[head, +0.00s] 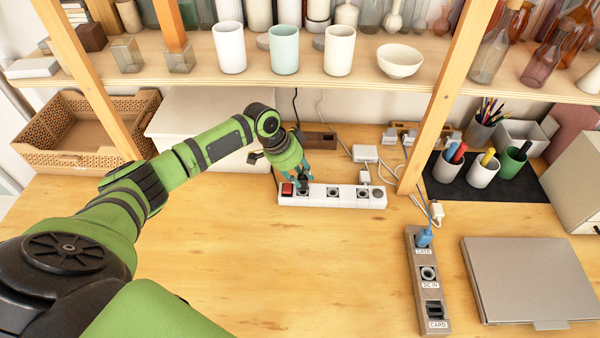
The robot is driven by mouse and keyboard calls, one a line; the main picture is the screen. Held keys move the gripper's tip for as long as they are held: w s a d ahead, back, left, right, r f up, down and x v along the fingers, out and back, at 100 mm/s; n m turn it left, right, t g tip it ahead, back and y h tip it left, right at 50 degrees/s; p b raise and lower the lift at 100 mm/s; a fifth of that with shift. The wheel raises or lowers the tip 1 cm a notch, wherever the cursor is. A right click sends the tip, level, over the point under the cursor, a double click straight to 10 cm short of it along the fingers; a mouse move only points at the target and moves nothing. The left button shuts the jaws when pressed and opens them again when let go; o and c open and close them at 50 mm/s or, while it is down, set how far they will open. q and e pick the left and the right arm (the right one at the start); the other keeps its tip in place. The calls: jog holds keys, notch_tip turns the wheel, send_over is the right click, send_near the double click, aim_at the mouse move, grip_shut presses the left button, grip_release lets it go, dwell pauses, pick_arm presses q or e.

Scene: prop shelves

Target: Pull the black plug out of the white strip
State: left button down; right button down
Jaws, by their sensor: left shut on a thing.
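The white strip (345,200) lies on the wooden table, with a red switch (287,189) at its left end and round sockets along its top. My left gripper (303,180) points down at the strip's left part, just right of the red switch. Its teal fingers are shut on the black plug (303,189), which is mostly hidden by them. The plug is at the socket there; I cannot tell whether it is fully seated. A dark cord (295,106) shows behind my gripper. My right gripper is not in view.
A wooden shelf post (433,105) stands right of the strip. White adapters (364,153) and cables lie behind it. A grey panel (414,265) with a blue plug (424,237) and a closed laptop (530,278) are at right. The table in front of the strip is clear.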

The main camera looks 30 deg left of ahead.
aim_at(300, 176)
pick_arm(q)
jog(key=shift+r, duration=0.1)
jog(key=shift+r+g+p, duration=0.3)
jog(key=shift+r+p, duration=0.8)
jog(key=shift+r, duration=0.25)
jog(key=shift+w+r, duration=0.1)
jog(key=shift+r+p, duration=1.95)
jog(key=shift+f, duration=0.1)
